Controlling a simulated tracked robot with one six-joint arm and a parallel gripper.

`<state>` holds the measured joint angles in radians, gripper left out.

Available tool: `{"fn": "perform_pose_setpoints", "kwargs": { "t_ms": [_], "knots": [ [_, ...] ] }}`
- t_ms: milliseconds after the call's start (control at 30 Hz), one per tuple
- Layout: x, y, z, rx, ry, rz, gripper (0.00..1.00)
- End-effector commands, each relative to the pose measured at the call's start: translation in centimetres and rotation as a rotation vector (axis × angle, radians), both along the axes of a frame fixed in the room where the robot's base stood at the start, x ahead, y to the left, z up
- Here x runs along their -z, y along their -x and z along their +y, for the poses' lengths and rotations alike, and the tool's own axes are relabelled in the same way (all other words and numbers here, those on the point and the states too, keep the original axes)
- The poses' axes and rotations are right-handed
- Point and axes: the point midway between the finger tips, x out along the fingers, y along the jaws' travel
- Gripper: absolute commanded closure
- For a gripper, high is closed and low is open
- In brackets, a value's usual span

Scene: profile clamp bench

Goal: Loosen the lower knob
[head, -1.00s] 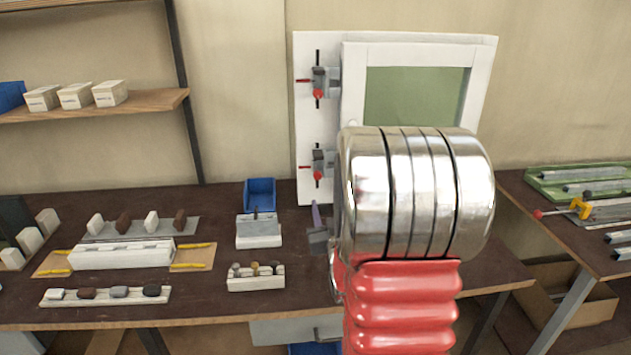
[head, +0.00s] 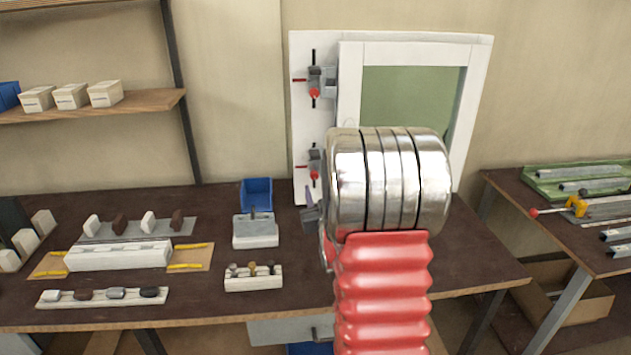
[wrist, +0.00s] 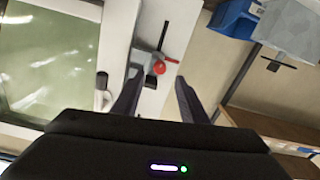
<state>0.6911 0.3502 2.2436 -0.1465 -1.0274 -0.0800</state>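The lower clamp with its red knob (head: 314,175) sits low on the left side of the white window panel. It has a grey body, a black rod and a thin red bar. My gripper (head: 309,205) is below and near the lower clamp in the head view, partly hidden by my arm. In the wrist view, my gripper (wrist: 160,85) has its two dark fingers apart with nothing between the tips. A red knob (wrist: 159,68), seemingly the lower one, shows beyond the fingertips, in line with the gap. A similar upper clamp with a red knob (head: 315,93) is above.
The white window frame (head: 420,52) stands right of the clamps, partly behind my arm. A blue bin (head: 257,194), a grey-white block fixture (head: 256,232) and a holder with small knobs (head: 253,278) are on the dark bench to the left. The wall shelf (head: 140,105) is farther left.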

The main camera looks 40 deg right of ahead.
Motion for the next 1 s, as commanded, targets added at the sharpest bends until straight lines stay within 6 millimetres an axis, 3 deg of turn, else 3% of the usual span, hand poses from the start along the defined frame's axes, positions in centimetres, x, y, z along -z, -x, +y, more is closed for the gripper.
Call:
{"fn": "perform_pose_setpoints", "kwargs": {
  "t_ms": [433,833,1000],
  "knots": [
    [0.0,-4.8,-3.0,0.000,0.000,0.000,0.61],
    [0.0,-5.4,-3.5,0.000,0.000,0.000,0.61],
    [0.0,-5.4,-3.5,0.001,0.000,0.000,0.71]
  ]
}}
